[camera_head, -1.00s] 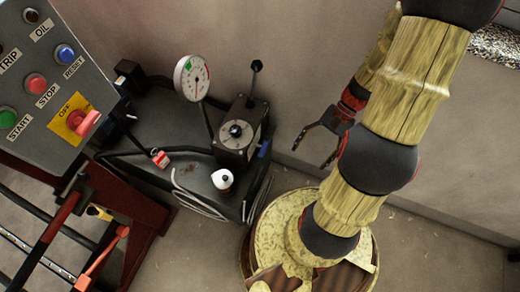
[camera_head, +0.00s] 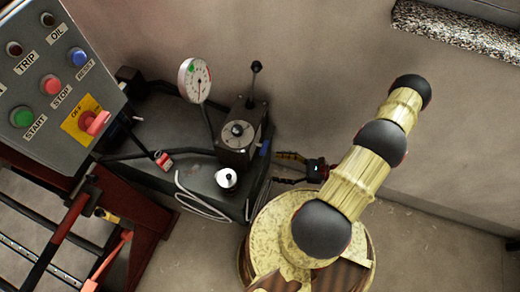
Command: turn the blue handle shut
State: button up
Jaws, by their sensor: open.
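A small blue part (camera_head: 265,147), which looks like the blue handle, shows at the right side of the dark pump block (camera_head: 237,142). Its exact angle is too small to tell. My gripper (camera_head: 276,168) is open, its fingers pointing left at the right end of the pump's bench. The fingertips are just right of and below the blue part. I see nothing between them, and I cannot tell whether they touch anything.
A round gauge (camera_head: 195,80) and a black knobbed lever (camera_head: 254,82) rise by the pump block. A white-capped part (camera_head: 226,178) and loose cable lie in front. A control panel (camera_head: 60,75) stands at the left. The floor at right is clear.

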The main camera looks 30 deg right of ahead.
aim_at(265, 147)
jog(key=w+d+m+t+h, duration=0.1)
jog(key=w+d+t+h, duration=0.1)
jog(key=w+d+t, duration=0.15)
jog(key=shift+g, duration=0.35)
jog(key=shift+w+d+r+b+x, duration=0.15)
jog(key=shift+b+x, duration=0.1)
jog(key=shift+x, duration=1.1)
jog(key=shift+w+d+r+b+x, duration=0.15)
jog(key=shift+b+x, duration=0.15)
jog(key=shift+x, duration=1.05)
jog(key=shift+w+d+r+b+x, duration=0.15)
jog(key=shift+b+x, duration=0.1)
jog(key=shift+x, duration=1.1)
jog(key=shift+s, duration=0.1)
jog(key=shift+c, duration=0.6)
jog(key=c, duration=1.1)
